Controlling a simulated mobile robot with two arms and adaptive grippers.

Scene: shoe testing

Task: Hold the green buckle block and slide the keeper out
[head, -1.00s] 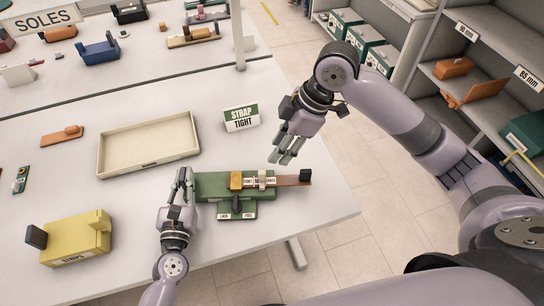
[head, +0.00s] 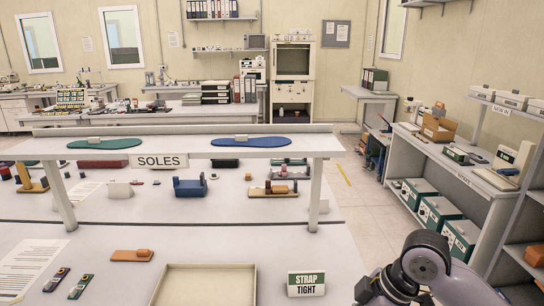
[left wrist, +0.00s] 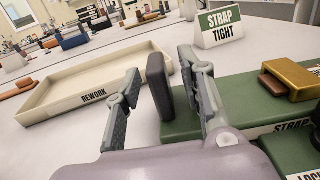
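The green buckle block (left wrist: 240,107) fills the right of the left wrist view. A black upright plate (left wrist: 159,86) stands at its left end. A brass buckle (left wrist: 299,80) with a brown strap end (left wrist: 276,84) sits on top at the right edge. My left gripper (left wrist: 160,68) is open, one finger on each side of the black plate; a gap shows between the left finger and the plate. The keeper is outside the current views. The block and my left gripper are out of the head view. My right gripper's fingers are below the head view's lower edge.
An empty tray labelled REWORK (left wrist: 95,85) lies left of the block. A STRAP TIGHT sign (head: 306,284) stands to its right. The SOLES shelf (head: 300,148) crosses the bench behind. Shelving (head: 470,190) stands at the right.

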